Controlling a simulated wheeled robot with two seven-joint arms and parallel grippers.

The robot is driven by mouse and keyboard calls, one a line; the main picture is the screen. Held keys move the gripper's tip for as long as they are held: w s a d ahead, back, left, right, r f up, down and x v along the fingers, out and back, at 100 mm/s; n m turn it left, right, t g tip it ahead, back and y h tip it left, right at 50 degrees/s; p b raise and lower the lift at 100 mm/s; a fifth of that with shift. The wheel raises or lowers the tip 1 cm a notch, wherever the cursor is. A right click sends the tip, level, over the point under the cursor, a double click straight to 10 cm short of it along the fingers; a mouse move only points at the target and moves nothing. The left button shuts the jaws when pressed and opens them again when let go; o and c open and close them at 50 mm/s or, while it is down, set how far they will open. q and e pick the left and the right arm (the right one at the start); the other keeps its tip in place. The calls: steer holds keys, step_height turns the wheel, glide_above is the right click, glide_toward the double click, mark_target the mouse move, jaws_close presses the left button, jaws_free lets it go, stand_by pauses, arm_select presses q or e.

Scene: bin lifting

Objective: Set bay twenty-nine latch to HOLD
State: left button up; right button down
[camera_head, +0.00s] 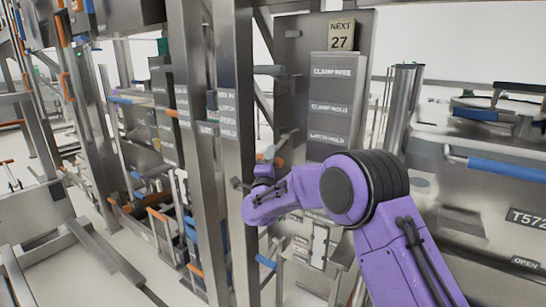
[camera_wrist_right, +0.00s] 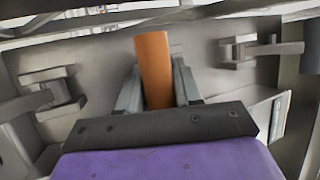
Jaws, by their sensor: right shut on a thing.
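My right gripper (camera_head: 262,172) reaches in on its purple arm to the metal frame, below the label panel. In the right wrist view the jaws (camera_wrist_right: 157,92) are shut on an orange handle (camera_wrist_right: 154,58), one finger on each side. The handle stands upright in that view, and its lower end is hidden behind the gripper body. A bit of orange shows beside the gripper in the head view. The panel (camera_head: 330,95) has grey plates reading CLAMP FREE, CLAMP HOLD and LATCH HOLD. No number twenty-nine is readable. My left gripper is out of view.
A tan sign (camera_head: 341,35) with 27 tops the panel. Steel posts (camera_head: 234,120) stand close left of my right gripper. A steel unit with a blue handle (camera_head: 507,169) is at the right. Metal brackets (camera_wrist_right: 50,93) flank the orange handle in the wrist view.

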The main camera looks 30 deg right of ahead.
steer(key=r+m+g+y+p, duration=0.1)
steer(key=r+p, duration=0.1)
steer(key=p, duration=0.2)
steer(key=r+m+g+y+p, duration=0.1)
steer(key=r+g+y+p, duration=0.1)
steer(key=p, duration=0.2)
steer(key=r+m+g+y+p, duration=0.1)
steer(key=r+p, duration=0.2)
steer(key=p, duration=0.2)
steer(key=shift+s+a+g, duration=0.1)
steer(key=shift+a+g, duration=0.1)
steer(key=shift+g, duration=0.1)
steer(key=shift+d+r+g+y+p, duration=0.1)
steer(key=shift+r+g+y+p, duration=0.15)
steer(key=shift+y+p, duration=0.4)
steer(key=shift+d+r+p, duration=0.15)
steer(key=shift+r+p, duration=0.05)
steer(key=shift+p, duration=0.3)
steer(key=shift+r, duration=0.1)
steer(key=c, duration=0.8)
jaws_free()
steer(key=shift+c, duration=0.2)
